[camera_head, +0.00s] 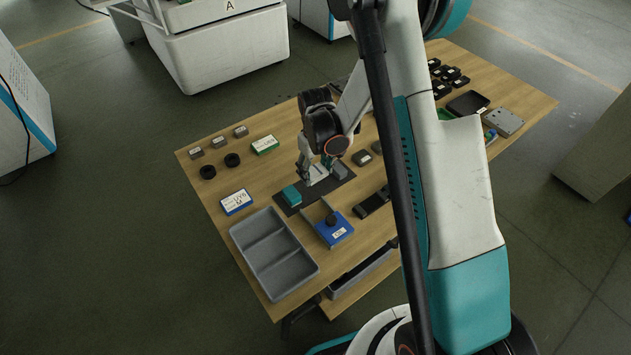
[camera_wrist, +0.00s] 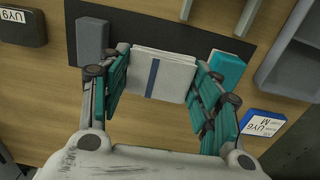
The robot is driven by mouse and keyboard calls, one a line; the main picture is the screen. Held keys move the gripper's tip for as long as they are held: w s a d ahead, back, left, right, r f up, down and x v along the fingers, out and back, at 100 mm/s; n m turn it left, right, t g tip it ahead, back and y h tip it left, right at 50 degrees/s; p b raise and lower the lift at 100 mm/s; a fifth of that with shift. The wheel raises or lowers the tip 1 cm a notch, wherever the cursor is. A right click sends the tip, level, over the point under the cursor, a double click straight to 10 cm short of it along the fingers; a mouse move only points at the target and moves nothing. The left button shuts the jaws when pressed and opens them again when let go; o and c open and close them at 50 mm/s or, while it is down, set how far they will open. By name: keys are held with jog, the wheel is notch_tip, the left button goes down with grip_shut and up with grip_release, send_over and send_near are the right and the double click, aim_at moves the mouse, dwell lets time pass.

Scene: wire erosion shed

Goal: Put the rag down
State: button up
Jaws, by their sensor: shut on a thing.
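The rag (camera_wrist: 158,75) is a white folded cloth with a dark blue stripe, between the teal fingers of my gripper (camera_wrist: 152,88) in the wrist view. My gripper (camera_head: 317,171) is shut on it. In the head view the rag (camera_head: 319,174) shows as a small pale patch under the gripper, over the dark mat on the table. I cannot tell whether its underside touches the mat (camera_wrist: 150,22).
On the mat, a teal block (camera_head: 291,194) lies left of the gripper and a grey block (camera_head: 341,171) right of it. A grey compartment tray (camera_head: 238,237), a blue box (camera_head: 334,234) and a blue-edged label box (camera_head: 236,202) stand nearby on the wooden table (camera_head: 205,160).

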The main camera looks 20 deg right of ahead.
aim_at(316, 186)
jog(key=shift+f+b, duration=0.55)
jog(key=shift+f, duration=1.75)
jog(key=shift+f, duration=0.1)
jog(key=shift+f, duration=0.1)
jog(key=o, duration=1.4)
